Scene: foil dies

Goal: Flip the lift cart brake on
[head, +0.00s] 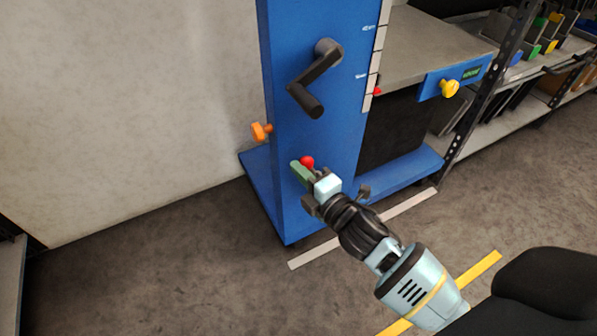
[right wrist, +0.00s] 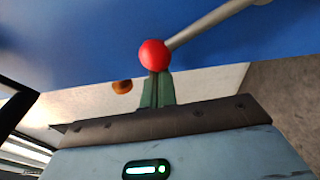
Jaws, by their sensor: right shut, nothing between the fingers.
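The blue lift cart (head: 290,110) stands against the wall. A lever with a red ball knob (head: 307,161) is low on its front; in the right wrist view the ball (right wrist: 153,54) sits on a grey rod (right wrist: 210,24) running up to the right. My right gripper (head: 298,168) is shut and empty, its green fingers (right wrist: 156,90) right beside the ball. Whether they touch it I cannot tell. The lever's base is hidden in the head view. My left gripper is not in view.
A black crank (head: 315,80) sits above the lever, and an orange knob (head: 261,131) is on the cart's left side. A yellow knob (head: 450,88) is on the platform's front. Shelving (head: 490,85) stands at right. White tape (head: 365,228) marks open floor in front.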

